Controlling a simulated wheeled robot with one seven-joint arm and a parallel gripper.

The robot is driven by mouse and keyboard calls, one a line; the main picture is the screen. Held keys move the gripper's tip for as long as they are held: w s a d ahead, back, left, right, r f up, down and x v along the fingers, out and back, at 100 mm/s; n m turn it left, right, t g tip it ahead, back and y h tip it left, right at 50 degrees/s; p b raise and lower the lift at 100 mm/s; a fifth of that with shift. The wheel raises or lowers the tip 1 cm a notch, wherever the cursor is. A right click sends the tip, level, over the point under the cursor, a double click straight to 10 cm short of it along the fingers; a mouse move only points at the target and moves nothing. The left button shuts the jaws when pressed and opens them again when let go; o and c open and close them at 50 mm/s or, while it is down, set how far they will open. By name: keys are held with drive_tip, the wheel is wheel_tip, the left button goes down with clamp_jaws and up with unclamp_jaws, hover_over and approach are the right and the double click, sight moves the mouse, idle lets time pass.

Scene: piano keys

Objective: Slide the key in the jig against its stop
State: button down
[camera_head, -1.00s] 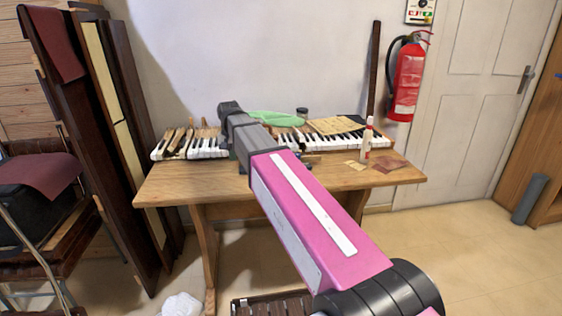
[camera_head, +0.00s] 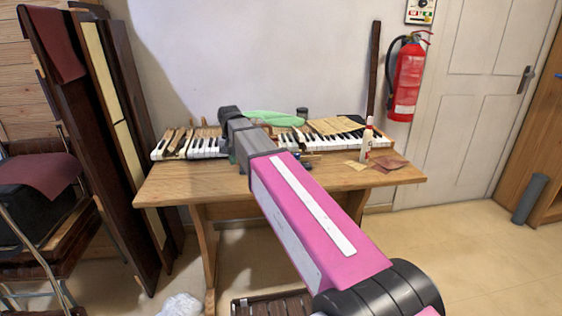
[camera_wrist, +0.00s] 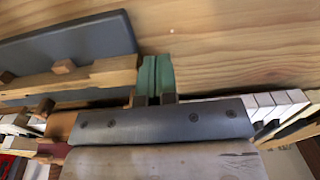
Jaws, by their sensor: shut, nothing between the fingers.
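In the wrist view a pale wooden key (camera_wrist: 105,72) lies along a slate-grey jig plate (camera_wrist: 95,38). A small wooden block (camera_wrist: 64,67) stands at the key's far side; I cannot tell whether it is the stop. My gripper (camera_wrist: 156,72) is shut and empty, its green fingertips at the key's right end. They look very close to that end or touching it; contact is not clear. The key's left part runs out of view. In the head view my arm hides the jig, the key and my fingertips.
The wooden workbench (camera_head: 330,180) has bare room at its front. A piano keyboard (camera_head: 350,142) lies along its back, with a green cloth-like item (camera_head: 272,118) behind my arm. A glue bottle (camera_head: 366,140) and a reddish sheet (camera_head: 390,163) are at the right.

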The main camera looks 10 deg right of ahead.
drive_tip(key=shift+s+d, duration=0.1)
drive_tip(key=shift+d, duration=1.8)
idle(2.3)
drive_tip(key=shift+a, duration=0.6)
drive_tip(key=shift+r, duration=0.1)
drive_tip(key=shift+r, duration=3.4)
